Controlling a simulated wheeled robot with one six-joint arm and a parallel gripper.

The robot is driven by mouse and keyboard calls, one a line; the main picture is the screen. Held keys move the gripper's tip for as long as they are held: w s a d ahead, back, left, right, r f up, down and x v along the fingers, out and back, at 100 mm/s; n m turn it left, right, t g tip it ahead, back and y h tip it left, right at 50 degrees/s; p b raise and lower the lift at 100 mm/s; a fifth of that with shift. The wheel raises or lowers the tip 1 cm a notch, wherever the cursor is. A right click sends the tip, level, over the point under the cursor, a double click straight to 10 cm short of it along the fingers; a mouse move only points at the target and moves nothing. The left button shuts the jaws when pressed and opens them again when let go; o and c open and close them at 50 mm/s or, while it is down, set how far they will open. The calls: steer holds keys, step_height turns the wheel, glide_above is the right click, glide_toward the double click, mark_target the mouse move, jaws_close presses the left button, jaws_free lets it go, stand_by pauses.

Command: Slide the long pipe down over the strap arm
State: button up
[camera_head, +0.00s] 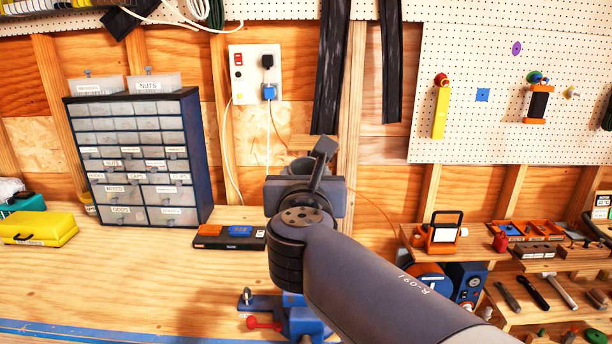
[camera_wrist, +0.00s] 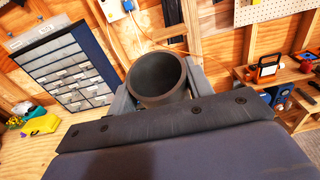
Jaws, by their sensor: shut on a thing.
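The long pipe (camera_wrist: 158,78) is a dark grey tube between the two jaws of my gripper (camera_wrist: 158,98). In the wrist view I look into its open upper end; its lower length is hidden by the gripper. In the head view my gripper (camera_head: 305,190) is above the bench, shut on the pipe, and only a bit of the pipe's rim (camera_head: 300,167) shows behind it. I cannot make out the strap arm in either view. A blue vise (camera_head: 300,318) stands on the bench below, partly behind my arm.
A drawer cabinet (camera_head: 140,160) stands at the left, with a yellow case (camera_head: 38,228) beside it. A black tray with orange and blue items (camera_head: 230,237) lies left of my gripper. Tool shelves (camera_head: 540,262) are at the right. Dark strips (camera_head: 330,70) hang behind.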

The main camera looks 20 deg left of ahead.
steer(key=shift+w+a+f+b, duration=0.1)
steer(key=shift+w+f+b, duration=0.2)
steer(key=shift+f+b, duration=0.35)
steer(key=shift+w+f+b, duration=0.25)
steer(key=shift+f+b, duration=0.1)
steer(key=shift+f, duration=0.5)
steer(key=shift+w+a+f+b, duration=0.15)
steer(key=shift+w+f+b, duration=0.45)
steer(key=shift+f+b, duration=1.2)
steer(key=shift+w+a+f+b, duration=0.1)
steer(key=shift+w+f+b, duration=0.5)
steer(key=shift+f+b, duration=1.2)
steer(key=shift+w+a+f+b, duration=0.15)
steer(key=shift+w+f+b, duration=0.45)
steer(key=shift+f+b, duration=1.2)
steer(key=o, duration=1.5)
steer(key=shift+f+p, duration=0.25)
steer(key=shift+p, duration=0.1)
steer(key=shift+c, duration=0.2)
steer(key=v, duration=1)
steer(key=shift+s+b, duration=0.4)
steer(key=shift+b, duration=0.05)
